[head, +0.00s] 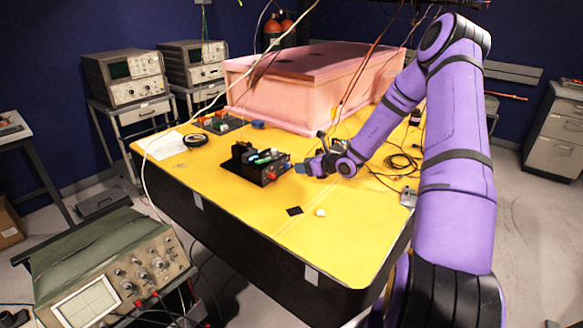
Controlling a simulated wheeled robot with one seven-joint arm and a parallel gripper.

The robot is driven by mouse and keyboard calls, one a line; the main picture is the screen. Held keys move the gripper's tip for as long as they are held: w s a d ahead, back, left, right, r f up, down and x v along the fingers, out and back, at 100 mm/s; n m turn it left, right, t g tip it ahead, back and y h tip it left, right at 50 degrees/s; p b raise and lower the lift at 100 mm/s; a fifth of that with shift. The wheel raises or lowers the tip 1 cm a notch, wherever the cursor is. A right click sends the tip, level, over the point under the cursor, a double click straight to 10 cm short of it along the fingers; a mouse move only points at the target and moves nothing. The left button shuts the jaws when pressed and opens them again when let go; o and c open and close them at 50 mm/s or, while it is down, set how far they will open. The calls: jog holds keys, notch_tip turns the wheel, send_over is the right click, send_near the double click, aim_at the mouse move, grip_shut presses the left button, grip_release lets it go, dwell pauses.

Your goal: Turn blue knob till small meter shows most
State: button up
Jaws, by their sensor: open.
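A small black instrument box (250,172) sits on the yellow table top, with green and light parts on top and red spots on its right end. My gripper (304,167) is open, just right of this box and pointing left at it. I see a small gap between them and nothing clearly held. A blue-grey patch shows at the fingertips; I cannot tell whether it is a finger or a knob. A small round blue object (257,124) lies farther back by the pink block. I cannot make out the small meter or its reading.
The large pink foam block (290,87) fills the back of the yellow table (225,215). Loose black cables (402,162) lie right of my gripper. A dark square (294,211) and a white lump (320,213) lie in front. An oscilloscope (110,275) stands front left.

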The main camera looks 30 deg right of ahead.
aim_at(289, 166)
jog(key=shift+x, duration=2.95)
jog(key=c, duration=0.9)
